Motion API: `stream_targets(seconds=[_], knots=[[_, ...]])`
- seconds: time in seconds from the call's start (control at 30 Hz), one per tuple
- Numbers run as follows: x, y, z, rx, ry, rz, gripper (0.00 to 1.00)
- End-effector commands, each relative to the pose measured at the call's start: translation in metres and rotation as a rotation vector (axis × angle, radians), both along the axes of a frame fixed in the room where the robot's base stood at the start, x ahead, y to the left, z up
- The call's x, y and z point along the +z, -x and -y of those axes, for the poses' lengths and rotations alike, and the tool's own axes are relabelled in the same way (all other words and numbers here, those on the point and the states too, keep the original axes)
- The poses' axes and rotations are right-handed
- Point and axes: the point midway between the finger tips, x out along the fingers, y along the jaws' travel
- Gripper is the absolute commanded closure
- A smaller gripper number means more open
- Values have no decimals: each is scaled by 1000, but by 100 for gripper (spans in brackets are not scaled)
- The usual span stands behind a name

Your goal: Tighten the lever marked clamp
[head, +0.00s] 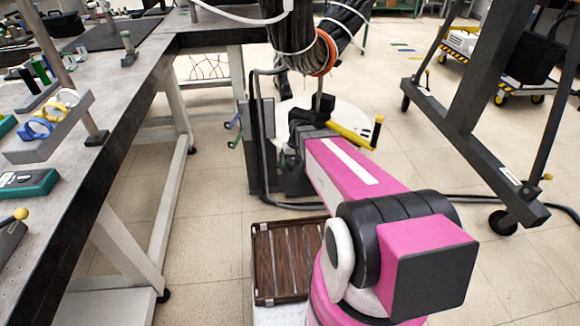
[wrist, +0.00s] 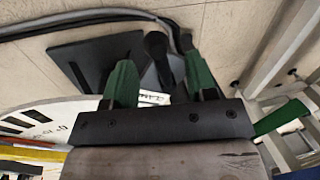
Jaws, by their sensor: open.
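My gripper (wrist: 155,52) is open in the wrist view, with its two green fingers apart. A dark rounded bar or lever (wrist: 157,48) shows between the fingers; I cannot tell whether they touch it. A small white label (wrist: 150,98) shows between the finger bases, its text too small to read surely. A green lever (wrist: 280,118) sticks out to the right. In the head view, a dark fixture (head: 257,150) carries green and blue levers at its left; a yellow bar (head: 352,134) lies at its right. My pink arm reaches the fixture; the fingers are hidden there.
A white round plate (head: 345,113) with markings stands behind the fixture. A bundle of dark cables (head: 318,40) hangs above it. A grey workbench (head: 130,75) runs along the left. A wheeled dark frame (head: 470,110) stands at the right. A brown slatted crate (head: 290,262) sits in front.

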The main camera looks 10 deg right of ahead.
Motion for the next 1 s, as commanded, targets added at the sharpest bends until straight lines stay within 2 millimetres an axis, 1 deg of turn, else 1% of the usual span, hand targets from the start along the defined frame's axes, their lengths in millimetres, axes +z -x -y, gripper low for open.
stream_targets(seconds=[0.03,0.2,0.4,0.6,0.93,1.0], knots=[[11,1,2,-1,0,3,48],[41,0,8,-2,0,3,48],[66,-1,13,0,0,2,48],[78,-2,15,0,0,1,48],[79,-2,15,0,0,0,48],[80,6,17,-5,7,0,48]])
